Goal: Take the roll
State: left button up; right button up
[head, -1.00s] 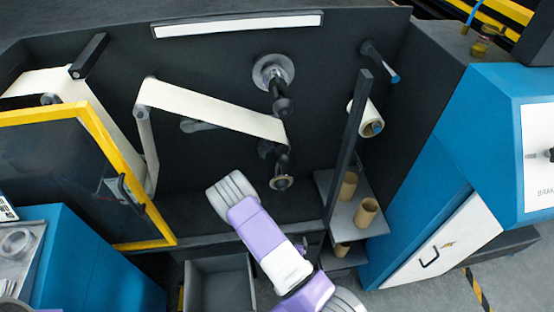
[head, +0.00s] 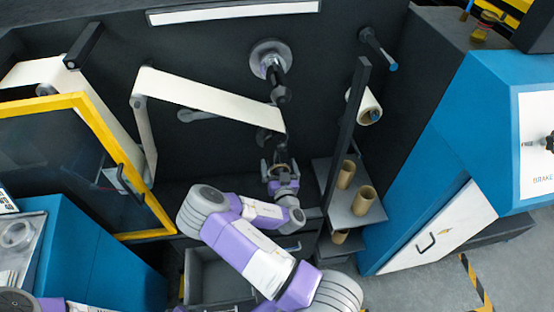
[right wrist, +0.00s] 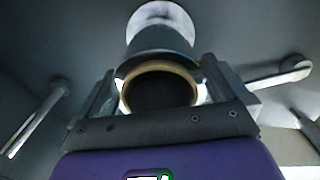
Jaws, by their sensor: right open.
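My right gripper (head: 280,170) is at the lower spindle on the dark machine wall, below the end of the white web (head: 215,100). In the right wrist view, the gripper (right wrist: 162,84) is open, with one finger on each side of a round end with a tan cardboard rim (right wrist: 160,68) and a dark hollow. Whether the fingers touch it cannot be told. In the head view the gripper hides most of that end. A white roll (head: 370,106) with a cardboard core hangs on a peg at right. My left gripper is not in view.
A dark upright post (head: 346,145) stands right of the gripper. Brown cardboard cores (head: 363,200) stand on a grey shelf beside it. A yellow-framed door (head: 95,115) is at left. An open grey bin (head: 215,278) is below. A blue cabinet (head: 430,170) stands at right.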

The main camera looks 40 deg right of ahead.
jog(key=shift+w+d, duration=0.15)
jog(key=shift+w, duration=0.1)
jog(key=c, duration=1.1)
jog(key=shift+r, duration=0.1)
